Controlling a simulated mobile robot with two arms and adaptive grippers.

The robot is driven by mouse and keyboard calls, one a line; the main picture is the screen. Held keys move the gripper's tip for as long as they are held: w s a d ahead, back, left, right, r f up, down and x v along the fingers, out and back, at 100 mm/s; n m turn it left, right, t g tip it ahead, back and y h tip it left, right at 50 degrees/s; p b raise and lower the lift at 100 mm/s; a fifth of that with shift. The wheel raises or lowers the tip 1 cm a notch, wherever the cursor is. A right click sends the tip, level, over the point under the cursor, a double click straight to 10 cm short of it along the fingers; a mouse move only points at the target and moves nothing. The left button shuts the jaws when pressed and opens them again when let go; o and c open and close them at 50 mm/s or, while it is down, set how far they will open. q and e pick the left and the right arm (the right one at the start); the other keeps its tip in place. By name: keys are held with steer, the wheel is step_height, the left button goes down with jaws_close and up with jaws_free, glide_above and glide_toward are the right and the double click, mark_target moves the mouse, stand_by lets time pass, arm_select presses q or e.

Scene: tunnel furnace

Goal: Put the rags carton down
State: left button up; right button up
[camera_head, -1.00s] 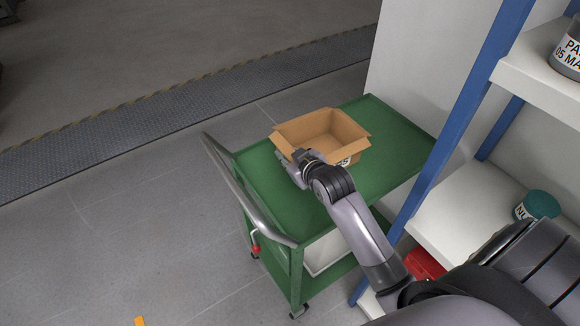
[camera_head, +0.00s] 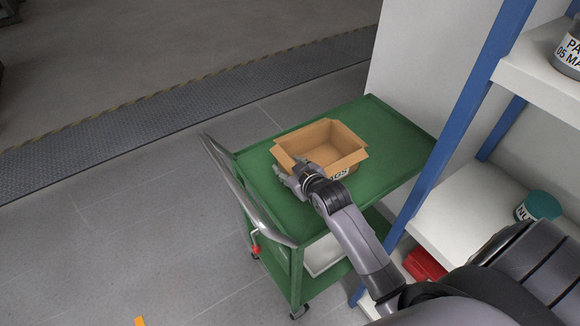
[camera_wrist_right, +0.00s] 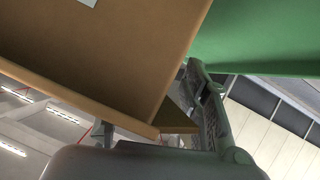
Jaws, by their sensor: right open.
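The rags carton (camera_head: 345,137) is an open, empty-looking brown box with dark lettering on its near side, partly hidden by my gripper. It stands upright on the top of the green cart (camera_head: 395,150). My right gripper (camera_head: 287,171) is open at the carton's near left corner, low beside its wall. In the right wrist view the carton's brown wall (camera_wrist_right: 95,45) fills the upper left, and a finger (camera_wrist_right: 208,105) shows beside its edge. I cannot tell whether a finger still touches the carton. My left gripper is not in view.
The cart has a grey push handle (camera_head: 245,205) on its left. A shelf rack with blue posts (camera_head: 440,150) stands close on the right, holding a teal-lidded jar (camera_head: 541,205) and a red object (camera_head: 424,264). The green top is clear right of the carton.

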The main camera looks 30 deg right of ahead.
steer(key=v, duration=1.2)
stand_by(0.3)
